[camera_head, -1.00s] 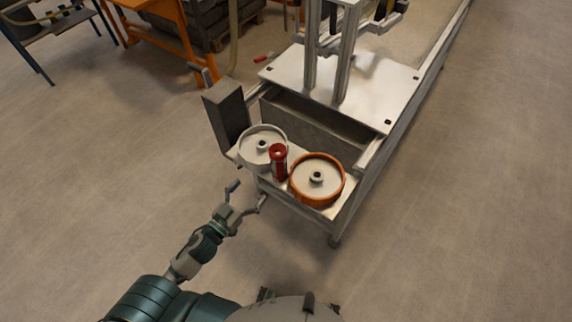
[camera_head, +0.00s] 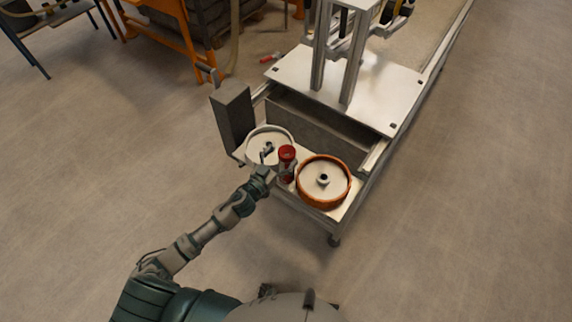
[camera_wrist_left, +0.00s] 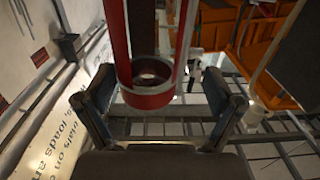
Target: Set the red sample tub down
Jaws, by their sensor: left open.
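The red sample tub (camera_head: 287,153) looks like a narrow red cylinder in the head view. It stands upright on the light end shelf (camera_head: 343,211), between a white round tub and an orange-rimmed one. My left gripper (camera_head: 271,169) reaches in from the left, close beside the red tub, and partly covers the white tub. In the left wrist view, my left gripper (camera_wrist_left: 160,88) is open, with one finger on each side of the red tub (camera_wrist_left: 148,98). I cannot tell whether either finger touches it. The right gripper is not in view.
The white tub (camera_head: 262,137) and the orange-rimmed tub (camera_head: 324,181) crowd the shelf around the red one. A dark upright box (camera_head: 232,112) stands at the shelf's left corner. Behind is a grey bed (camera_head: 315,124) beneath a metal plate (camera_head: 370,88). Open floor lies to both sides.

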